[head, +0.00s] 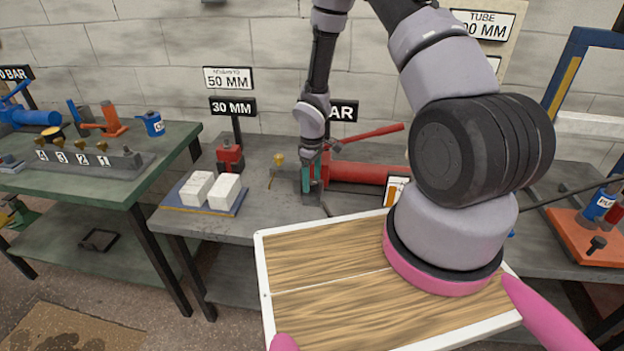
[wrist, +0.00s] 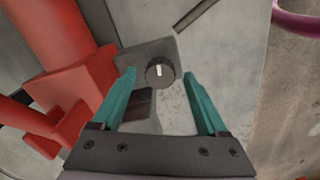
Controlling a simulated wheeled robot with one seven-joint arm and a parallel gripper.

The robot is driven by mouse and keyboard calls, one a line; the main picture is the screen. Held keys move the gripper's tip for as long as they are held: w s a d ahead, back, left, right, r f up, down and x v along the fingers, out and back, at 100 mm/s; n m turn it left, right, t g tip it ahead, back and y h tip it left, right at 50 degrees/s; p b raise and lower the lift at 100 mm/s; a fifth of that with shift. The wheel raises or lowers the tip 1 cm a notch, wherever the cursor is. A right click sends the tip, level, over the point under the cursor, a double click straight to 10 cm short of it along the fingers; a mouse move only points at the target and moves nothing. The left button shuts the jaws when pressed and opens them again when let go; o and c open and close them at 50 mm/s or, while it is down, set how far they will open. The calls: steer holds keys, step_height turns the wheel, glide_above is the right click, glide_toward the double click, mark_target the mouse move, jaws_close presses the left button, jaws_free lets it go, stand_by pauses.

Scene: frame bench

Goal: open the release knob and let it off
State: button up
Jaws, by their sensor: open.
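The release knob (wrist: 160,71) shows in the wrist view as a small round dark knob with a white mark. It sits on a grey block (wrist: 151,52) beside the red body of the pump (wrist: 65,90). My gripper (wrist: 160,78) is open, with one teal finger on each side of the knob. I see space between the knob and both fingers; whether the tips reach its depth I cannot tell. In the head view my gripper (head: 312,186) points down at the left end of the red pump (head: 365,172), and the knob is hidden there.
The pump's red lever (head: 370,134) slopes up to the right behind my gripper. A blue tray (head: 228,211) with two white blocks stands to the left, near a red jack (head: 230,155). A wooden tray top (head: 340,320) is in front.

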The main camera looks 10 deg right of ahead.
step_height(320, 180, up, 11)
steer(key=shift+f, duration=0.15)
stand_by(0.4)
step_height(320, 180, up, 14)
steer(key=m+t, duration=0.2)
steer(key=m, duration=0.2)
glide_above(312, 181)
steer(key=d, duration=0.4)
steer(key=s+d+r+m+t, duration=0.1)
steer(key=s+r+m, duration=0.15)
steer(key=r, duration=0.35)
steer(key=s+d+r+m, duration=0.1)
steer(key=s+r, duration=0.2)
steer(key=r, duration=0.3)
steer(key=s+r+m+t+y, duration=0.2)
steer(key=s+r+m+t, duration=0.2)
steer(key=s+r, duration=1)
steer(key=s+m, duration=0.2)
steer(key=shift+s+a+r, duration=0.2)
steer(key=shift+s, duration=0.1)
steer(key=shift+c, duration=0.3)
